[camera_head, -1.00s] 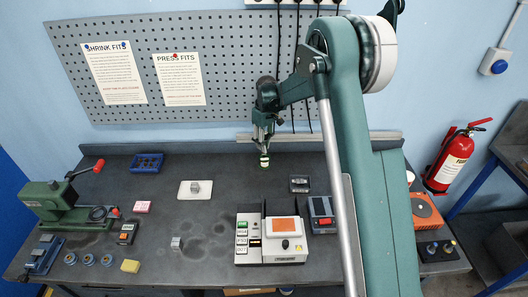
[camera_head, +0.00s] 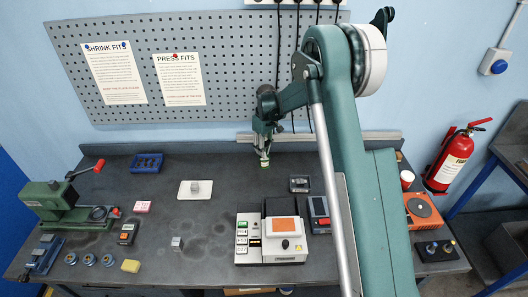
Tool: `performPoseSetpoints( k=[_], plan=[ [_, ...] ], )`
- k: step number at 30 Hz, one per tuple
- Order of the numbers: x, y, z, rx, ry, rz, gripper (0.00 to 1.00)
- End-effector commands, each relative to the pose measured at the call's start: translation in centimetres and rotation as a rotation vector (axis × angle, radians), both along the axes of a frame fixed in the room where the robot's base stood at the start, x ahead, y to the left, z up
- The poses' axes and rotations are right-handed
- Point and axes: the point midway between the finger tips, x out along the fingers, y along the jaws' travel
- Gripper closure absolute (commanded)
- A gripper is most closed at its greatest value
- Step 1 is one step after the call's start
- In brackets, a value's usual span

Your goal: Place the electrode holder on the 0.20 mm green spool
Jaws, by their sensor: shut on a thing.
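My gripper (camera_head: 263,154) points down over the back middle of the bench. It is shut on a small pale and green piece (camera_head: 265,164), held between the fingertips near the bench top. The piece is too small to tell whether it is the electrode holder or a green spool, and I cannot tell whether it touches the bench. Several small round blue-rimmed pieces, perhaps spools (camera_head: 89,260), stand at the front left; no 0.20 mm label is readable. A metal block (camera_head: 194,188) sits on a white plate (camera_head: 185,195), and another metal block (camera_head: 177,243) stands nearer the front.
A white machine with an orange panel (camera_head: 285,225) stands right of centre, near a small dark box (camera_head: 300,184). The bench between plate and gripper is clear.

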Motion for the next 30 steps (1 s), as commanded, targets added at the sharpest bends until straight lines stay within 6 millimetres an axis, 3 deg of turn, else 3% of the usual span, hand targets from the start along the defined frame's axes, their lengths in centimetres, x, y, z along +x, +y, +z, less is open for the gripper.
performPoseSetpoints(
  k=[7, 8, 12, 30],
  plan=[
    [0.0, 0.0, -0.57, 0.0, 0.0, 0.0, 1.0],
    [0.01, 0.0, -0.59, 0.0, 0.0, 0.0, 0.75],
    [0.0, 0.0, -0.49, 0.0, 0.0, 0.0, 0.57],
    [0.01, -0.01, 0.34, 0.0, 0.0, 0.0, 0.57]
  ],
)
